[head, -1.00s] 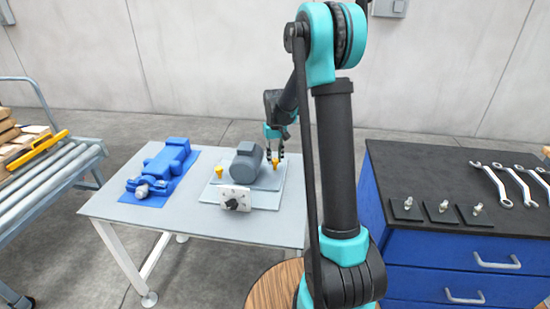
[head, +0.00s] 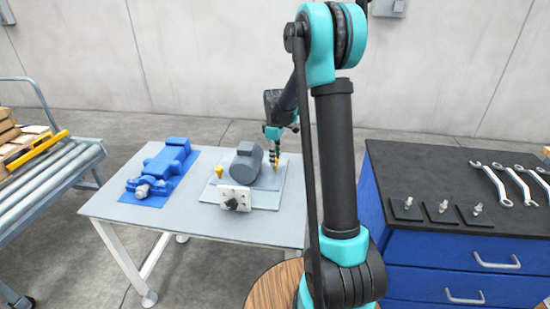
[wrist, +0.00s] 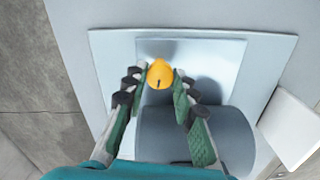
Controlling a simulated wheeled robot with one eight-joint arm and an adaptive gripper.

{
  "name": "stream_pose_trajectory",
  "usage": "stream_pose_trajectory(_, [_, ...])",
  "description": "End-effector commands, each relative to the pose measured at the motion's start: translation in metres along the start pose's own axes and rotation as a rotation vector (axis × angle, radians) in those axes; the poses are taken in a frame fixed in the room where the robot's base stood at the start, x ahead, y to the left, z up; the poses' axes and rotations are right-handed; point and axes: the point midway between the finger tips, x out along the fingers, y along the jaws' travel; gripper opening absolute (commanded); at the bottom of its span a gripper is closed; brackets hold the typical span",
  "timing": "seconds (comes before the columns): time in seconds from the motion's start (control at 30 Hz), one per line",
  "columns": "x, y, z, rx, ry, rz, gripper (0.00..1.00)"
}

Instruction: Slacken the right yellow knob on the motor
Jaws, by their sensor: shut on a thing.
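The grey motor (head: 246,163) sits on a light plate (head: 266,203) on the grey table. The right yellow knob (wrist: 160,74) is between my gripper's fingertips in the wrist view, at the motor's right side. My gripper (head: 275,161) reaches down onto it from above and is shut on it. In the head view the fingers hide most of that knob. The left yellow knob (head: 219,171) stands free on the motor's left side. A white box with a black dial (head: 236,199) is in front of the motor.
A blue pump-like unit (head: 165,168) lies on the table's left part. To the right, a blue cabinet (head: 470,250) carries wrenches (head: 499,187) and several bolts on small plates. A roller conveyor (head: 40,180) stands at the left. The table's front right is bare.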

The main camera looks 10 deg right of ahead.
Motion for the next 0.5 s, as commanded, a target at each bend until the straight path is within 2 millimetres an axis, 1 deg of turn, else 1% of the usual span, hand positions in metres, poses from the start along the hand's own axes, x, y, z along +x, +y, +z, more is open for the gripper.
stream_pose_trajectory(0.2, [-0.0003, 0.0004, -0.0003, -0.102, 0.001, 0.001, 0.00])
stream_pose_trajectory(0.5, [-0.0003, 0.0004, -0.0004, -0.156, 0.001, 0.001, 0.00])
